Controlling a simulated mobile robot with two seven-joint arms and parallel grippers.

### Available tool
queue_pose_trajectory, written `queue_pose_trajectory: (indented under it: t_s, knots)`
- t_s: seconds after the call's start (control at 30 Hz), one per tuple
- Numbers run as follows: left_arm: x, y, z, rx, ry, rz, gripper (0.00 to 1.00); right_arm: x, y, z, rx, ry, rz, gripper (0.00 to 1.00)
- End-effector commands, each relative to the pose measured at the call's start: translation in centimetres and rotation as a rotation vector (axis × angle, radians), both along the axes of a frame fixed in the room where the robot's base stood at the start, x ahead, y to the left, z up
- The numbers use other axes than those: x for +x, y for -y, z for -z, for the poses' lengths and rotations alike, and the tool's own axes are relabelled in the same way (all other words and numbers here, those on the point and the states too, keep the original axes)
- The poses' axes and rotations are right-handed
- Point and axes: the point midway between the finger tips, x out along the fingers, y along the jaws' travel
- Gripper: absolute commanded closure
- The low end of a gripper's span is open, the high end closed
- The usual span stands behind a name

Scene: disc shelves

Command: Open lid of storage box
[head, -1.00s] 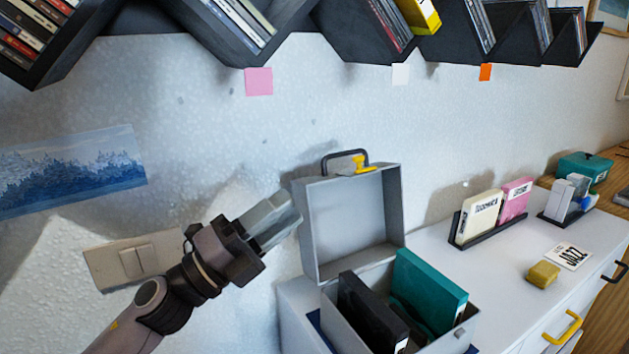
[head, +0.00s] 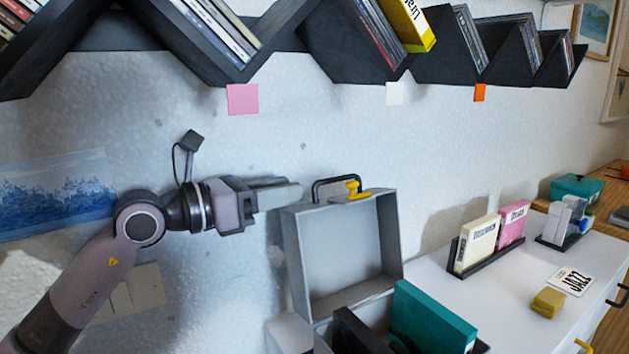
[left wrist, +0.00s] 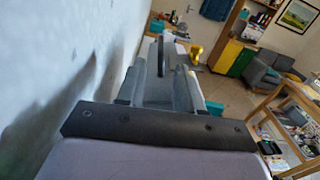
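The grey storage box (head: 323,340) stands on the white cabinet against the wall. Its lid (head: 345,245) is raised upright, hinged at the back, with a black handle (head: 335,182) and a yellow latch (head: 354,190) on its top edge. My left gripper (head: 298,190) is just left of the handle, at the lid's top left corner, pointing right. In the left wrist view its fingers (left wrist: 163,85) look apart, with the handle (left wrist: 168,52) beyond them. Contact cannot be told. My right gripper is not in view.
Dark zigzag shelves (head: 385,50) with discs hang above. A black rack (head: 475,262) with cream and pink cases, a yellow block (head: 548,301) and a JAZZ card (head: 570,281) are on the cabinet to the right. The wall is close behind my left arm.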

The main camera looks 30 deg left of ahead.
Motion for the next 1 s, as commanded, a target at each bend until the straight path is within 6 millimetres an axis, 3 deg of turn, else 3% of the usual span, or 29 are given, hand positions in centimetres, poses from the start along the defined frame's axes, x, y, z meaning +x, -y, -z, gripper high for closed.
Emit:
queue_pose_trajectory:
  t_s: [0.4,0.8,0.93,1.0]
  knots:
    - [4.3,2.7,-0.3,-0.003,0.002,0.003,0.64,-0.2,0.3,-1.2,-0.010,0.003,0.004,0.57]
    - [5.0,3.2,0.0,-0.001,0.001,0.003,0.64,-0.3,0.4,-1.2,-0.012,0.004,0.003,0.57]
    - [5.0,3.2,0.0,-0.001,0.001,0.003,1.00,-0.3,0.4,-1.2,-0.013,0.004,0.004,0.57]
    - [5.0,3.2,0.0,-0.001,0.001,0.003,1.00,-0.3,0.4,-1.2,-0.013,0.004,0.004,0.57]
